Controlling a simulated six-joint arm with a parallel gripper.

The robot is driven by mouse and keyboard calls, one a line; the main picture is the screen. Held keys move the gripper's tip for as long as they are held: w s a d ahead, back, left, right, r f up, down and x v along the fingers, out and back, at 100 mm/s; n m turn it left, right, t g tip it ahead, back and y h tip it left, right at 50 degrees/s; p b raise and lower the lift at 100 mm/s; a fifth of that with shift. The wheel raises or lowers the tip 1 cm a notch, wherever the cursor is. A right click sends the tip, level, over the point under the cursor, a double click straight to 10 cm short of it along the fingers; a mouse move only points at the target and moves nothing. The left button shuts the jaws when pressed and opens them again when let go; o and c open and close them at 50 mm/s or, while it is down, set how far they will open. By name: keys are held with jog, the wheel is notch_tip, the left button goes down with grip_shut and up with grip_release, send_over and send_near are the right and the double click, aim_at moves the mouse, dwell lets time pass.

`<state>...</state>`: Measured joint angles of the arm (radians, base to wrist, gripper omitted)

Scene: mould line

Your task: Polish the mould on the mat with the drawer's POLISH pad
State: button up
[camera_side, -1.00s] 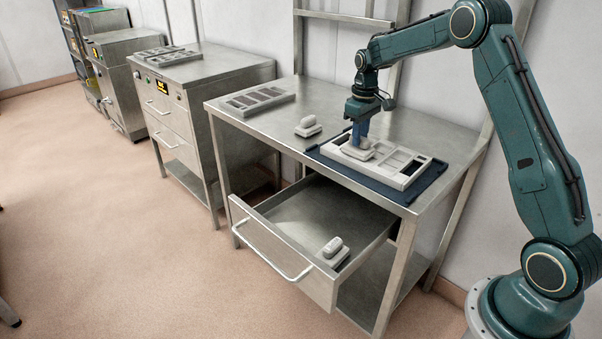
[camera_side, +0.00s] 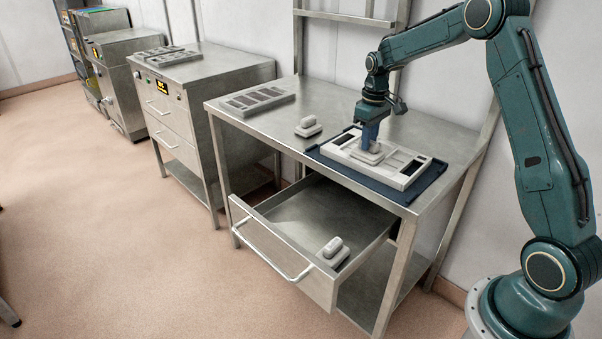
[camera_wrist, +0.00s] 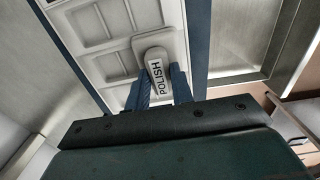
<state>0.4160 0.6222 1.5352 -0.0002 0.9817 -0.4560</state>
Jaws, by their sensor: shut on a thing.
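My gripper (camera_side: 369,140) is shut on a pale pad with a rounded handle marked POLISH (camera_wrist: 157,66). In the side view the pad (camera_side: 367,157) sits low over the mould, and I cannot tell whether it touches. The white mould (camera_side: 406,182), with several recessed cavities, lies on the dark blue mat (camera_side: 424,190); it also shows in the wrist view (camera_wrist: 88,45). The pad and my fingers hide part of the mould. The drawer (camera_side: 285,262) stands open under the bench, with another grey pad (camera_side: 333,251) in its front right corner.
A similar grey pad (camera_side: 308,126) stands on the bench (camera_side: 262,125), left of the mat. Another mould tray (camera_side: 257,101) lies at the bench's left end. Bare bench top lies between them. A steel cabinet (camera_side: 205,73) with a tray on top stands further left.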

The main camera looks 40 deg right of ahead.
jog(key=shift+s+f, duration=0.15)
jog(key=shift+s, duration=0.2)
jog(key=shift+s, duration=1.35)
jog(key=shift+s, duration=0.15)
jog(key=shift+s+d, duration=0.1)
jog(key=shift+s, duration=1.2)
jog(key=shift+w, duration=1.5)
jog(key=shift+w, duration=0.15)
